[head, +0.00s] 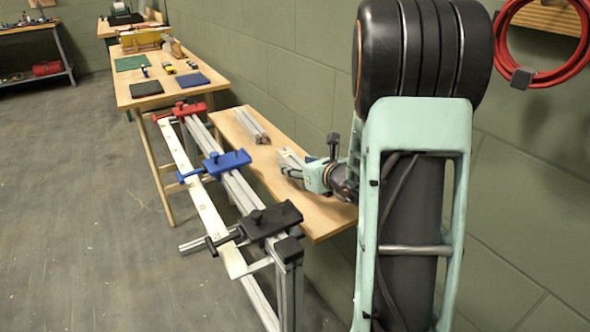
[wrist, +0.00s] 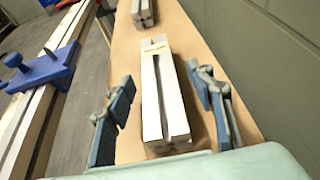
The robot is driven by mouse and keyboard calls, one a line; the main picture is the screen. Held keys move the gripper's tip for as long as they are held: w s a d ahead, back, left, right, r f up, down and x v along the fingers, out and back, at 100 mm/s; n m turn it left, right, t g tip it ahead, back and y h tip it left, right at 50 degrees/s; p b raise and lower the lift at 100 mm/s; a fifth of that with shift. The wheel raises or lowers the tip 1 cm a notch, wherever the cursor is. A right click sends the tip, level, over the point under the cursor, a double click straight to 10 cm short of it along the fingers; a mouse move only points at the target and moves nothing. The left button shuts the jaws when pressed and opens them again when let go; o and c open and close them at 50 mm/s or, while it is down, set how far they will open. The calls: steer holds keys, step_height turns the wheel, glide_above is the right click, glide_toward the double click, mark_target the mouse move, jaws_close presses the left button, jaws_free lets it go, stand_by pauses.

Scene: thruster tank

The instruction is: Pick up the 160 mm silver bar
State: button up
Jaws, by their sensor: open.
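Silver bars lie on a narrow wooden shelf. The nearer silver piece (wrist: 152,95) has a lengthwise dark groove and a small yellowish label that I cannot read; in the head view its far end (head: 290,158) shows past my gripper. A farther silver piece (wrist: 143,13) lies up the shelf, also in the head view (head: 252,125). I cannot tell from the pictures which is 160 mm long. My gripper (wrist: 160,88) is open, its blue-padded fingers on either side of the nearer piece with a gap at each side. In the head view my gripper (head: 306,174) is low over the shelf.
The wooden shelf (head: 318,218) runs along the green wall. Left of it stands an aluminium rail frame with red (head: 181,109), blue (head: 227,162) and black (head: 270,221) clamps. A workbench (head: 205,100) with mats and small tools lies beyond. Open floor is at left.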

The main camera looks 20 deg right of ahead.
steer(key=shift+x, duration=1.2)
steer(key=c, duration=1.2)
jaws_close()
steer(key=shift+r, duration=0.1)
